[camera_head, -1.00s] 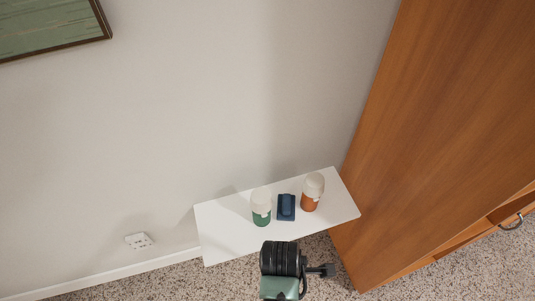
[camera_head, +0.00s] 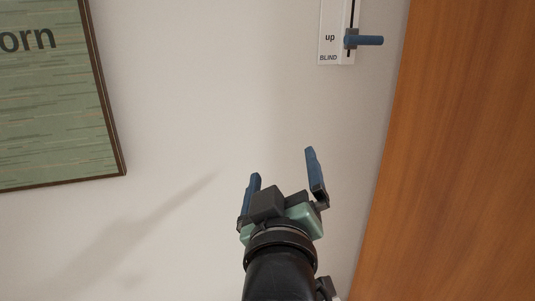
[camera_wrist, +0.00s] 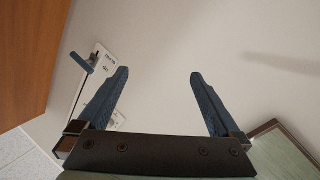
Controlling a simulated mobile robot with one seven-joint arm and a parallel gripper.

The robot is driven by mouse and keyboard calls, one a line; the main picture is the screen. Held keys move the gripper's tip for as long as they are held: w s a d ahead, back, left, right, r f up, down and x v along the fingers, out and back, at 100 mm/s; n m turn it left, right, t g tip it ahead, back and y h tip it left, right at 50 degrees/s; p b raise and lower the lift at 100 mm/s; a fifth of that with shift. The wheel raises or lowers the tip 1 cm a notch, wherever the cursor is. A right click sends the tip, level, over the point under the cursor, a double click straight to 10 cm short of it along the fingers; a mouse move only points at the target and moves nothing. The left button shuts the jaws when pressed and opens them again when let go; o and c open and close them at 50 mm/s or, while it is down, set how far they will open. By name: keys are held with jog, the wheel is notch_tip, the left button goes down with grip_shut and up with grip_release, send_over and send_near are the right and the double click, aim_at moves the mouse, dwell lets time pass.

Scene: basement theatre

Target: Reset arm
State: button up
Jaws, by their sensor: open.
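My gripper (camera_head: 283,163) is raised in front of the pale wall in the head view, with its two blue fingers spread wide and nothing between them. In the wrist view my gripper (camera_wrist: 163,75) also shows open and empty, its fingers pointing at bare wall. My arm comes up from the bottom of the head view.
A blind switch panel (camera_head: 328,30) with a blue lever (camera_head: 368,41) is on the wall at upper right; the panel also shows in the wrist view (camera_wrist: 101,56). A wooden cabinet (camera_head: 460,150) stands at right. A green framed picture (camera_head: 55,110) hangs at left.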

jog(key=s+a+r+m+t, duration=0.1)
jog(key=s+r+m+t, duration=0.15)
jog(key=s+r, duration=0.4)
jog(key=s+r+m+t+y, duration=0.1)
jog(key=s+r+t, duration=0.2)
jog(key=r, duration=0.6)
jog(key=s+a+r+m+t, duration=0.1)
jog(key=s+r+m+t, duration=0.2)
jog(key=r, duration=0.4)
notch_tip(320, 180, up, 13)
jog(key=s+p, duration=0.1)
jog(key=p, duration=1.1)
jog(key=shift+s+f+n, duration=0.15)
jog(key=shift+s+n, duration=0.1)
jog(key=shift+n, duration=0.2)
jog(key=shift+f, duration=0.15)
